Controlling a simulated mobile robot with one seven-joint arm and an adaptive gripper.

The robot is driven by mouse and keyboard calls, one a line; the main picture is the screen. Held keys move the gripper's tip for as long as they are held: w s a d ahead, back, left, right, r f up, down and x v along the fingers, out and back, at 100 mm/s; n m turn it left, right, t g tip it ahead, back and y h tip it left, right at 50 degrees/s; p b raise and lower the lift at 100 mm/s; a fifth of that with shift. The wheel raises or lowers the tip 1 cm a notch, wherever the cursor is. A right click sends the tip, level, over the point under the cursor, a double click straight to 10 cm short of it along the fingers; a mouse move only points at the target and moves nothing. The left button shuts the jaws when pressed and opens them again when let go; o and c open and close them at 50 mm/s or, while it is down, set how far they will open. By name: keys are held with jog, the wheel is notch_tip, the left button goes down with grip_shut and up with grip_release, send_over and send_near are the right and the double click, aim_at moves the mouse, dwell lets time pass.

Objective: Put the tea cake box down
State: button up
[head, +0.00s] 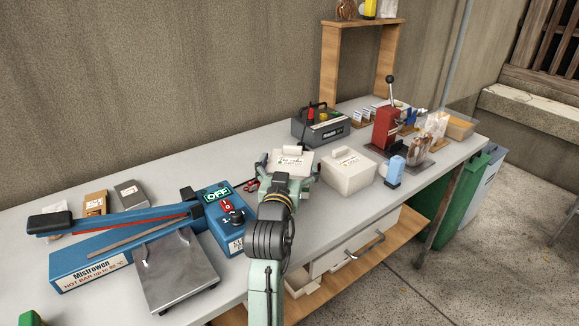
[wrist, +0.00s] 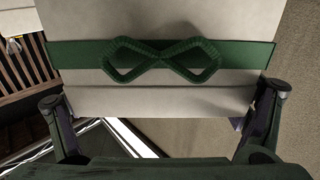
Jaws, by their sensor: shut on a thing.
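The tea cake box (head: 293,161) is pale, with a handle-like top and a printed label, and is held by my gripper (head: 288,180) above the table's middle. In the wrist view the box (wrist: 150,100) fills the upper middle, with a green band and a green bow across it. My gripper's fingers stand on both sides of the box there, shut on it. The box looks roughly upright. Its underside and any gap to the table are hidden behind my gripper.
A similar white box (head: 350,173) stands on the table (head: 150,170) just right of the held one. A blue sealer (head: 100,262) is at left, a grey device (head: 320,128) behind, a red press (head: 386,128) and small blue bottle (head: 394,172) at right. A drawer (head: 340,265) is below.

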jog(key=shift+f+b, duration=0.4)
jog(key=shift+f, duration=0.2)
jog(key=o, duration=0.8)
jog(key=shift+w, duration=0.1)
